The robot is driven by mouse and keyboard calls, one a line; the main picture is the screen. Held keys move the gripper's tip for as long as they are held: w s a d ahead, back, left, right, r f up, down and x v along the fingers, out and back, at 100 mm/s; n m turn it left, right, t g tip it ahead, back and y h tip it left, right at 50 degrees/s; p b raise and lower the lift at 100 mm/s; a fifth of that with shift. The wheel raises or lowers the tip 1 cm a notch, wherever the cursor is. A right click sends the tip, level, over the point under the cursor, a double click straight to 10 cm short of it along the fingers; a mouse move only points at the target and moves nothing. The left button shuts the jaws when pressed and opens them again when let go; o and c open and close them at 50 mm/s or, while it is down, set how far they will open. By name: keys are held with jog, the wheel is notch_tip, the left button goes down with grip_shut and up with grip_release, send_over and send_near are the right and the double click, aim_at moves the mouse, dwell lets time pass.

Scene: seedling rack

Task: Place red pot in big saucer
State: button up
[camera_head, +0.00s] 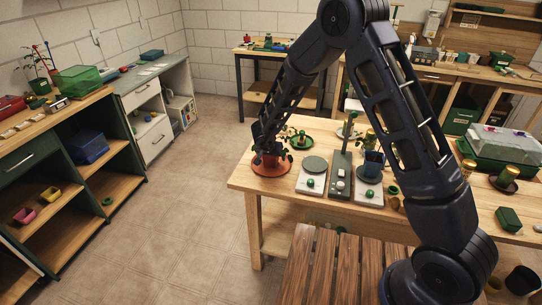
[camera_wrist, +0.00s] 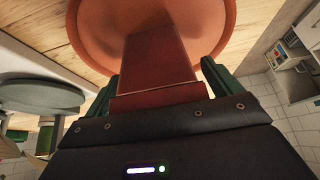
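The red pot (camera_wrist: 158,58) is a square, tapered pot in the wrist view, between the two green fingers of my gripper (camera_wrist: 160,82). The fingers lie close against its sides, and my gripper appears shut on it. The big saucer (camera_wrist: 221,22) is round and orange-terracotta, directly beyond the pot's base. In the head view my gripper (camera_head: 268,147) is over the big saucer (camera_head: 257,169) at the table's left end. The pot is mostly hidden there by the gripper. I cannot tell whether its base touches the saucer.
White scale-like stands (camera_head: 311,184) are right of the saucer on the wooden table (camera_head: 240,184). A small green saucer (camera_head: 301,143) with a plant is behind. A blue pot (camera_head: 374,162) sits on another stand. Open floor lies left of the table.

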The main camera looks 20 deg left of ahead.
jog(key=v, duration=1.2)
jog(key=shift+r, duration=0.15)
jog(key=w+d+r+t+y, duration=0.1)
jog(key=w+d+r+y, duration=0.2)
jog(key=r, duration=0.4)
jog(key=w+d+r+n+t+y, duration=0.1)
jog(key=w+d+r, duration=0.2)
jog(key=d+r, duration=0.3)
jog(key=w+d+r+t+y, duration=0.1)
jog(key=w+d+r+y, duration=0.15)
jog(key=r, duration=0.55)
jog(key=s+d+r+n, duration=0.1)
jog(key=s+d+r, duration=0.1)
jog(key=d+r, duration=0.5)
jog(key=s+d+g+h, duration=0.1)
jog(key=s+d+h, duration=0.1)
jog(key=s+d, duration=0.6)
jog(key=s+d+f+m+g+h, duration=0.1)
jog(key=s+d+g+h, duration=0.1)
jog(key=s+d, duration=0.6)
jog(key=s+d+f+m+g+h, duration=0.1)
jog(key=s+d, duration=0.7)
jog(key=d, duration=1.1)
jog(key=shift+h, duration=0.75)
